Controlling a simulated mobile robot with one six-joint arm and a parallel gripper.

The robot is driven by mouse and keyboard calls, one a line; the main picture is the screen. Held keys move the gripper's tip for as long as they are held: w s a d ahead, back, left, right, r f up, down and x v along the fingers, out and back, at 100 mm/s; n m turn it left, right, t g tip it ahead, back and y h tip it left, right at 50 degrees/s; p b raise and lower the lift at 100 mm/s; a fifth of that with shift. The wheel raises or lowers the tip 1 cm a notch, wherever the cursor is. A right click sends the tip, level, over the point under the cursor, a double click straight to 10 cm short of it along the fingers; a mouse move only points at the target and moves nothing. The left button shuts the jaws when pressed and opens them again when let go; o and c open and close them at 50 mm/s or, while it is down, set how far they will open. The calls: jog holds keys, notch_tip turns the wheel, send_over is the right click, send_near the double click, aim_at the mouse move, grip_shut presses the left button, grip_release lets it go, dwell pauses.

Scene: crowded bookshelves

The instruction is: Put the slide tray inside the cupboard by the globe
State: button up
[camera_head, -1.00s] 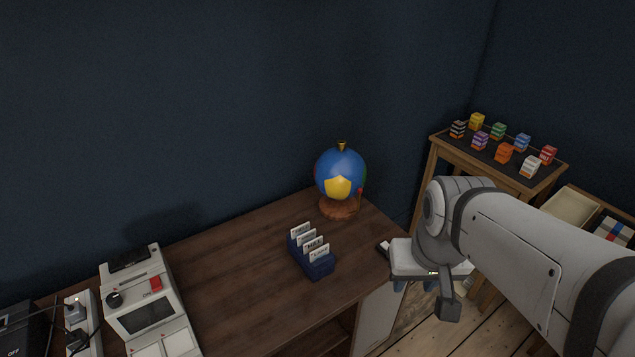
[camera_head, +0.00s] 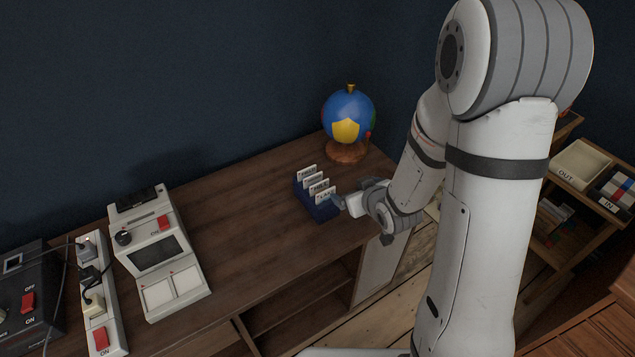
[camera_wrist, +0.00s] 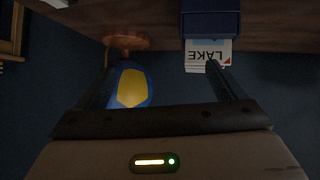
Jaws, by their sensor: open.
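The slide tray (camera_head: 318,207) is a small dark blue box holding several upright white labelled cards, standing on the brown wooden desk. In the wrist view the slide tray (camera_wrist: 211,22) appears upside down at the top, with a card reading "LAKE". The globe (camera_head: 348,118), blue with a yellow patch on a wooden base, stands behind it near the wall. The cupboard (camera_head: 382,268) under the desk's right end shows a pale door panel. My gripper (camera_head: 340,203) is open beside the tray's right front side; its fingers (camera_wrist: 160,67) show apart in the wrist view. I cannot tell whether they touch the tray.
A grey-white device (camera_head: 157,255) with buttons and a power strip (camera_head: 99,300) stand on the desk's left. Open shelf space (camera_head: 300,310) shows under the desk. An OUT tray (camera_head: 580,163) sits on a shelf at right. The middle of the desk is clear.

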aim_at(319, 191)
jog(key=a+f+y, duration=0.2)
jog(key=a+f+n+t+y, duration=0.1)
jog(key=a, duration=0.1)
jog(key=shift+s+f, duration=0.25)
jog(key=shift+s, duration=0.05)
jog(key=shift+s+a+f+t+y+b, duration=0.15)
jog(key=shift+s+a+f+t+y, duration=0.1)
jog(key=shift+a, duration=0.1)
jog(key=shift+s+a+f+t+y+b, duration=0.1)
jog(key=shift+a+t+y+b, duration=0.05)
jog(key=shift+a+y, duration=0.15)
jog(key=w+a+b, duration=0.1)
jog(key=b, duration=0.2)
jog(key=shift+f, duration=0.4)
jog(key=shift+w+a+b, duration=0.3)
jog(key=shift+w+b, duration=0.2)
jog(key=shift+b, duration=0.55)
jog(key=shift+x, duration=2.6)
jog(key=shift+d+r, duration=0.1)
jog(key=shift+d, duration=0.1)
jog(key=shift+c, duration=0.5)
jog(key=c, duration=1.1)
jog(key=shift+w+p, duration=0.1)
jog(key=shift+p, duration=0.2)
jog(key=shift+c, duration=0.2)
